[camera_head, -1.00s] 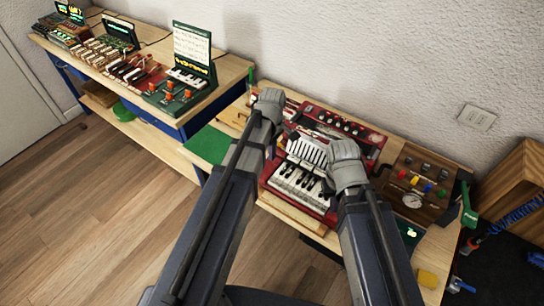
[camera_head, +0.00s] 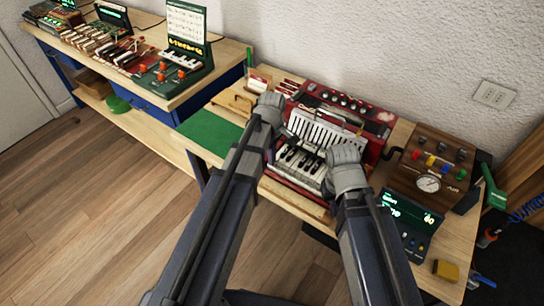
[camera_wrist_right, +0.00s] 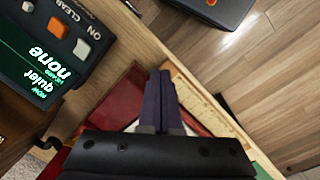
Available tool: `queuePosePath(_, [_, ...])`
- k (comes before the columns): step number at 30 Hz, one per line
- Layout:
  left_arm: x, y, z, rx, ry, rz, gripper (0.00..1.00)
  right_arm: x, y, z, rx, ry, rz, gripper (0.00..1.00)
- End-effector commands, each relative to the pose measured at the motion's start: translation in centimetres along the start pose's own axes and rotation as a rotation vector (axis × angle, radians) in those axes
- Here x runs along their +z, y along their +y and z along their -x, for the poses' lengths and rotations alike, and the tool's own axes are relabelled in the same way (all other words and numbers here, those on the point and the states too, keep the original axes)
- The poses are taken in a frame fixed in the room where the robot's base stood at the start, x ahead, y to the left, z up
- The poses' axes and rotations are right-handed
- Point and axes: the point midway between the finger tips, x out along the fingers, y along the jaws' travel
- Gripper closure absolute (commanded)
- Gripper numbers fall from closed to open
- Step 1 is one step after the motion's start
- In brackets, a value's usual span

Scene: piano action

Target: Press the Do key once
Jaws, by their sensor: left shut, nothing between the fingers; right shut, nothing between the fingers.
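The red piano action model (camera_head: 372,152) stands on the workbench, with a short keyboard (camera_head: 300,168) of white and black keys at its front and a row of pale upright parts (camera_head: 322,132) behind. I cannot read a label that marks the Do key. My left gripper (camera_head: 287,130) is by the left end of the keyboard; its fingertips are small and partly hidden. My right gripper (camera_head: 322,153) is at the right end of the keyboard, above it. In the right wrist view its dark fingers (camera_wrist_right: 163,76) are together, empty, over the red casing and a wooden strip.
A dark display unit (camera_head: 408,225) is right of the model; it also shows in the right wrist view (camera_wrist_right: 40,60), reading "quiet" and "none". A wooden box with a gauge (camera_head: 430,175) stands behind it. A yellow block (camera_head: 446,270) lies near the edge. A green mat (camera_head: 210,133) is left.

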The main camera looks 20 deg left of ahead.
Motion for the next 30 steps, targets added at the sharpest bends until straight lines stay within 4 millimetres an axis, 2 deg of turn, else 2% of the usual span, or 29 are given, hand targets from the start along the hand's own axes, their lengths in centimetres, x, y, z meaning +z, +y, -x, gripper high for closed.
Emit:
queuePosePath(11, [0.0,0.0,-0.2,0.0,0.0,0.0,1.0,0.0,0.0,-0.2,0.0,0.0,0.0,1.0])
queuePosePath(15, [0.0,-0.1,-1.2,0.0,0.0,0.0,1.0,-0.1,-0.1,-1.2,0.0,0.0,0.0,1.0])
queuePosePath(30, [0.0,-0.1,0.1,0.0,0.0,0.0,1.0,0.0,0.0,0.1,0.0,0.0,0.0,1.0])
